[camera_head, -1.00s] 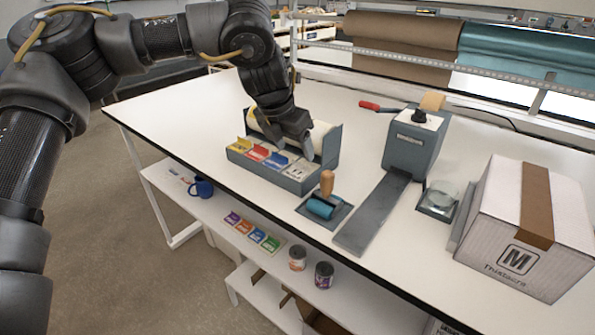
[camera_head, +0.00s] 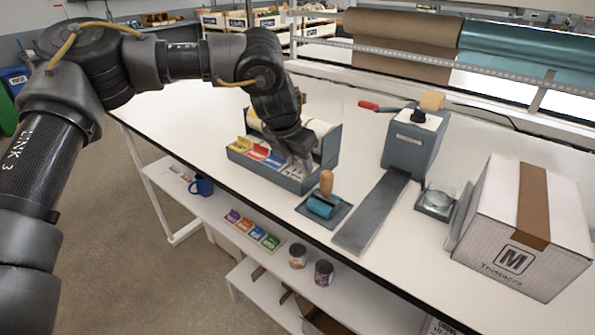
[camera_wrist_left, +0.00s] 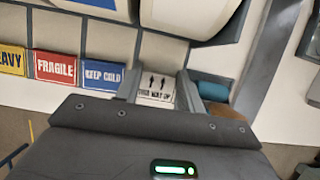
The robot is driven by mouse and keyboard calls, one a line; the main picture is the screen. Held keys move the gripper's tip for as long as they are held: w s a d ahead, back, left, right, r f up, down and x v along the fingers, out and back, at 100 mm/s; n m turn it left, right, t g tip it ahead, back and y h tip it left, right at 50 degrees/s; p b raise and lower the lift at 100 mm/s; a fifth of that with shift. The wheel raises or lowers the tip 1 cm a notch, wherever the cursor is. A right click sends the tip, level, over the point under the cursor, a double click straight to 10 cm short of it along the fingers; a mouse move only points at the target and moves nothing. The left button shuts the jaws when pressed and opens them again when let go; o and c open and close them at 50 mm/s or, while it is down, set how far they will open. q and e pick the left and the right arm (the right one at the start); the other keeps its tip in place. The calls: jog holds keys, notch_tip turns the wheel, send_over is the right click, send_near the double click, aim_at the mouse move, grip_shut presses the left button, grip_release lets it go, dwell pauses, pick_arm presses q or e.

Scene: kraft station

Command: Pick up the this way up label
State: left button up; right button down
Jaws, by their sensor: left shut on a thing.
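The white "this way up" label (camera_wrist_left: 157,84), with two black arrows, sits at the right end of the label row in the left wrist view. My left gripper (camera_wrist_left: 160,92) is shut on it, a finger on each side. In the head view my left gripper (camera_head: 302,167) is down at the right end of the grey label dispenser (camera_head: 289,184) and largely hides the label. The label still appears to be at its slot; I cannot tell whether it is lifted. My right gripper is not in view.
Beside it are the blue "keep cold" label (camera_wrist_left: 103,74), red "fragile" label (camera_wrist_left: 55,68) and a yellow label (camera_wrist_left: 12,60). A blue roller (camera_head: 320,206), tape dispenser (camera_head: 411,140) and carton (camera_head: 497,241) stand to the right. The front-left table top is clear.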

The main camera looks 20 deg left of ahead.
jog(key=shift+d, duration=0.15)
pick_arm(q)
jog(key=shift+r, duration=0.1)
